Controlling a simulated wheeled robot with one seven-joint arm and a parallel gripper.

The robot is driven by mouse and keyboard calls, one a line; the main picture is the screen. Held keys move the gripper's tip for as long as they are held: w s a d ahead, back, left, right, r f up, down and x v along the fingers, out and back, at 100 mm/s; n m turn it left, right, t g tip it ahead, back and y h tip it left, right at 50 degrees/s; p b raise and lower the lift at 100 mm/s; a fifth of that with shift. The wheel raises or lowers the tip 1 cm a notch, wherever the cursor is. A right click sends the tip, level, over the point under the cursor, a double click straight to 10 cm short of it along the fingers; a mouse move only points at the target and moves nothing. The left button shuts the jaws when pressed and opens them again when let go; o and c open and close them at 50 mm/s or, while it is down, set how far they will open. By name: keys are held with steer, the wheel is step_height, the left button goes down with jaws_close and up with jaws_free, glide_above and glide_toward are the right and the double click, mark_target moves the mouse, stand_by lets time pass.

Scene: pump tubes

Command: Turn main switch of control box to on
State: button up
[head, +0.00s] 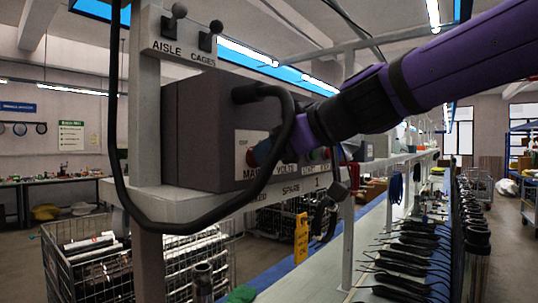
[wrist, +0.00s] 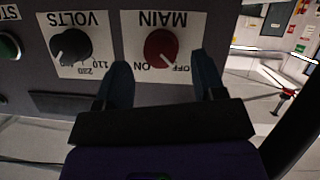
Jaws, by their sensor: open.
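The control box (head: 210,115) is a grey box on a white shelf. In the wrist view, which shows the panel upside down, its red round main switch (wrist: 160,46) sits on a white plate marked MAIN, ON and OFF. A pale mark on the knob appears to point toward OFF. My gripper (wrist: 162,80) is open and empty, its two dark fingers spread to either side of the knob, just short of it in the picture. Whether they touch the panel is unclear. In the head view my gripper (head: 268,151) is at the box's front, largely hiding the switch.
A black VOLTS knob (wrist: 71,45) is beside the main switch, and a green button (wrist: 8,46) lies beyond it. A thick black cable (head: 285,130) loops in front of the box. Below are a yellow sign (head: 301,238) and a bench with several black-handled tools (head: 405,255).

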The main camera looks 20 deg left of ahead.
steer(key=shift+x, duration=1.35)
steer(key=shift+c, duration=0.2)
steer(key=c, duration=0.9)
steer(key=m+g+y, duration=0.1)
steer(key=m+g, duration=0.1)
steer(key=m, duration=0.2)
steer(key=m+g+y, duration=0.2)
steer(key=m, duration=0.2)
steer(key=m+g+y, duration=0.1)
steer(key=m+g, duration=0.1)
steer(key=m, duration=0.2)
steer(key=shift+w+d+f+m+y, duration=0.15)
steer(key=shift+w+f+m+y, duration=0.15)
steer(key=shift+w+m+y, duration=0.1)
